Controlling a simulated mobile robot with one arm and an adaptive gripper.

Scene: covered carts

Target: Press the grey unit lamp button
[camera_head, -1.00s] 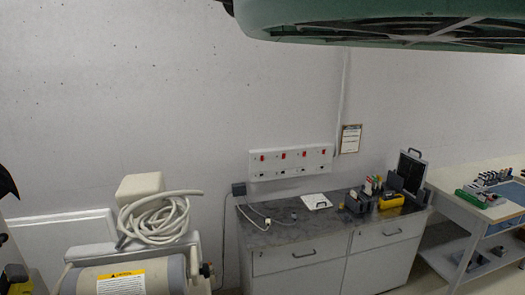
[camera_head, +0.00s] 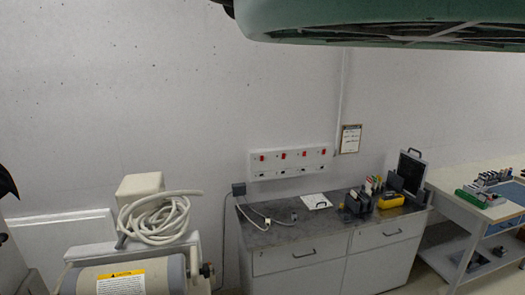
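I cannot make out a lamp button on any grey unit in this view. A grey-white unit with a rounded body (camera_head: 180,272) and a yellow warning label stands at the lower left, with a coiled pale hose (camera_head: 155,222) on top. A large green housing (camera_head: 330,15) with a ribbed dark underside hangs across the top right. A dark pointed shape shows at the left edge; I cannot tell what it is. My gripper is not recognisable in view.
A grey cabinet (camera_head: 300,258) with drawers stands against the wall, with a white plate, a yellow item and a dark holder on top. A wall panel (camera_head: 288,163) with red switches is above it. A workbench (camera_head: 462,210) with small parts stands at the right.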

